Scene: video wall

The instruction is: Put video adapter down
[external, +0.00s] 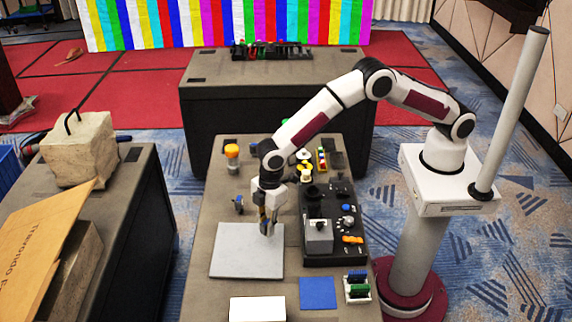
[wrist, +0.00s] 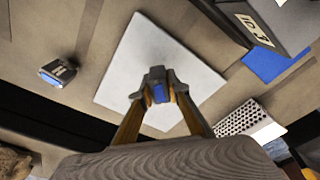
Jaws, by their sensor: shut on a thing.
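My gripper (external: 268,229) points down over the right part of the pale grey square plate (external: 240,255). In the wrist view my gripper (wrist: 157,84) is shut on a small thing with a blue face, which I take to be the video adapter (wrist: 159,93). The plate (wrist: 185,50) lies behind and around it in that view. The adapter is mostly hidden by the fingers in the external view. I cannot tell whether it touches the plate.
A small blue-and-grey connector (wrist: 57,73) lies beside the plate. A black console with a grey box (external: 319,237) stands right of the plate. A blue square (external: 317,294), a white block (external: 257,309) and a rack of coloured pieces (external: 357,287) lie near the front.

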